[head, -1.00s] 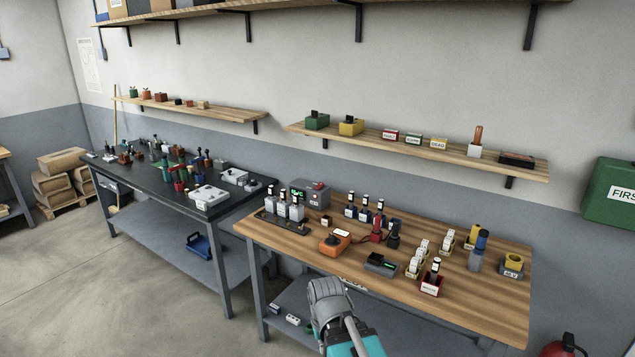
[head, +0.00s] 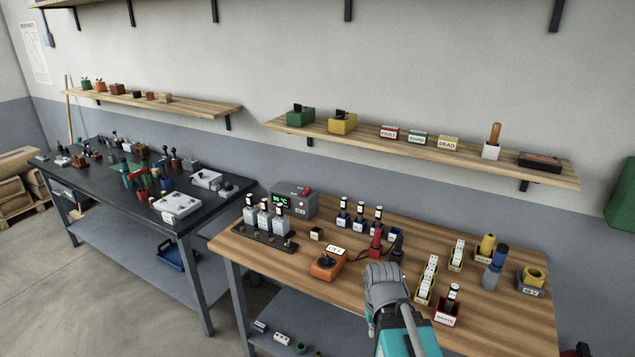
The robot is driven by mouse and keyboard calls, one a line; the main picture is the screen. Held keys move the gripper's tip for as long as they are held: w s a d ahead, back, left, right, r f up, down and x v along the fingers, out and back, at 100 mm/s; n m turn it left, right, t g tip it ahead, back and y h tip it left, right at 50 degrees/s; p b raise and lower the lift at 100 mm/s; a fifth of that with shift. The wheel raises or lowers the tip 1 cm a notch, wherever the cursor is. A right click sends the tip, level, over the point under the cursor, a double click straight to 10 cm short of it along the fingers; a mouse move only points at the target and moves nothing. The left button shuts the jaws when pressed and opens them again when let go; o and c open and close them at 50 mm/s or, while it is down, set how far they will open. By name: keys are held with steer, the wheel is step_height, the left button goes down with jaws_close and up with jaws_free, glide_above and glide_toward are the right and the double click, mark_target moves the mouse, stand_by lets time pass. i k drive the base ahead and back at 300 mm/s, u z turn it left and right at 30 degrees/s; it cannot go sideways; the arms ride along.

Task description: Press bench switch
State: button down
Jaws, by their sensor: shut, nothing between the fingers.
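An orange box with a dark knob (head: 325,265) sits near the front left edge of the wooden bench (head: 460,330), with a white "OFF" plate (head: 335,249) at its back. A grey box with a green display (head: 290,200) and a red button on top stands at the back left of the bench. I cannot tell for certain which of these is the bench switch. My gripper (head: 382,283) is shut and empty, seen from behind over the front middle of the bench, right of the orange box. Its fingertips are hard to make out.
Grey bottles stand in a black rack (head: 264,238) left of the orange box. Red and black plugs (head: 376,243), blue-based vials (head: 360,217), a white block rack (head: 427,280) and a red holder (head: 448,306) crowd the bench. A dark bench (head: 100,190) stands left.

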mark_target(307, 190)
steer(key=i, duration=0.5)
steer(key=u, duration=0.65)
steer(key=i, duration=0.65)
steer(key=u, duration=0.6)
